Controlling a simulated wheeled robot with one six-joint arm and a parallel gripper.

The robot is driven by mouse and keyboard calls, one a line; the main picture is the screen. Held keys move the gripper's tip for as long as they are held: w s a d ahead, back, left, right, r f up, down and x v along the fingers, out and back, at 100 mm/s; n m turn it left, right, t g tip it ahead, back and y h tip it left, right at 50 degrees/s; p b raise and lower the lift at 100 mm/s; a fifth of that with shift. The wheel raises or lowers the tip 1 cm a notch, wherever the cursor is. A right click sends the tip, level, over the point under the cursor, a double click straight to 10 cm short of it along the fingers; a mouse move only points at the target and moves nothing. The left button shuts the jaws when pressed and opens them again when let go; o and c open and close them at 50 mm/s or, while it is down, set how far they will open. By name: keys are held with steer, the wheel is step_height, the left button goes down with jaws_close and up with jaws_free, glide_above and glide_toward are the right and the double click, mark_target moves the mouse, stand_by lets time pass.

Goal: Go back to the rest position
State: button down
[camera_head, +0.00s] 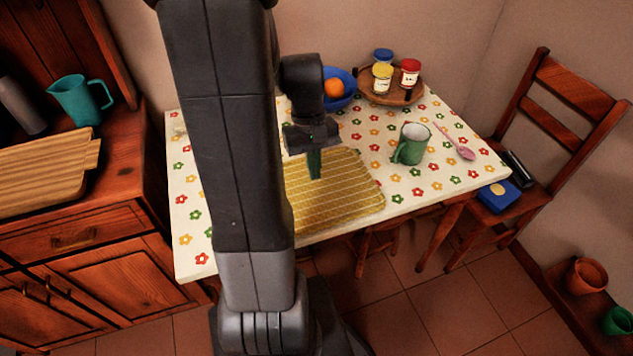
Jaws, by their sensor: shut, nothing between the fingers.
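My gripper (314,165) is shut and empty, pointing down over the yellow striped placemat (345,205) on the table. The table (205,235) has a white cover with coloured flowers. My own arm stands large in the middle left of the view and hides part of the table and the placemat's left side. I cannot tell how high the fingertips are above the placemat.
A green mug (411,146) stands right of the placemat, with a pink spoon (462,150) beyond it. Behind are a blue bowl (345,100) with an orange (334,88) and a wooden tray (375,96) of jars. A chair (540,125) stands right, a cabinet (75,240) left.

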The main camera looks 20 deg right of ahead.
steer(key=shift+w+r, duration=0.15)
steer(key=shift+r, duration=0.55)
